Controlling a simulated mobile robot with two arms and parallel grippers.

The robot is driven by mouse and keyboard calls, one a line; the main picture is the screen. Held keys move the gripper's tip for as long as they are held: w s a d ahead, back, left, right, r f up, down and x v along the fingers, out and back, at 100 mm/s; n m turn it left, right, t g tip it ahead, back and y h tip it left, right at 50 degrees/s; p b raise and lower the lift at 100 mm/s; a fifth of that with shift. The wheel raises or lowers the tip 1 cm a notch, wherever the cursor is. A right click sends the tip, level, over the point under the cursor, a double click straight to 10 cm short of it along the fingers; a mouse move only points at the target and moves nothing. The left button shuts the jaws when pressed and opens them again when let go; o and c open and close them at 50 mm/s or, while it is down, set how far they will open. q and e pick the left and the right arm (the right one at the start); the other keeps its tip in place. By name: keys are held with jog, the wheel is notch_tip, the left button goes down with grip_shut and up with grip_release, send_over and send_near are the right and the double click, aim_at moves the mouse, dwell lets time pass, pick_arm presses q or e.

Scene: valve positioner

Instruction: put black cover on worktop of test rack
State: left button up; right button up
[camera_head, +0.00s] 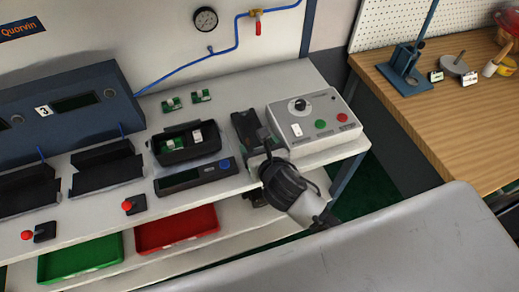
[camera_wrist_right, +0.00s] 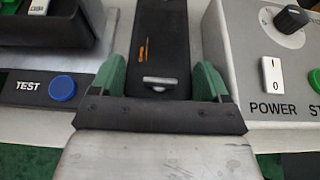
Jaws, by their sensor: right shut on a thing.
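The black cover (camera_head: 244,126) is a long dark plate at the right part of the worktop (camera_head: 296,80) of the test rack, just left of the grey power box. My right gripper (camera_head: 259,142) is shut on its near end. In the right wrist view the black cover (camera_wrist_right: 160,35) runs away from between the green fingers of the right gripper (camera_wrist_right: 158,78); an orange screwdriver mark and a pale slot show on it. The cover looks flat and low over the worktop; I cannot tell whether it touches. My left gripper is not in view.
The grey power box (camera_head: 313,120) stands close right of the cover. An open black housing (camera_head: 187,143) with boards inside and a test unit (camera_head: 195,177) with a blue button stand to the left. Red (camera_head: 176,231) and green trays (camera_head: 80,260) sit below.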

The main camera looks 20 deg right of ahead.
jog(key=shift+f, duration=0.45)
jog(key=shift+f, duration=0.1)
jog(key=o, duration=1.1)
jog(key=v, duration=1.2)
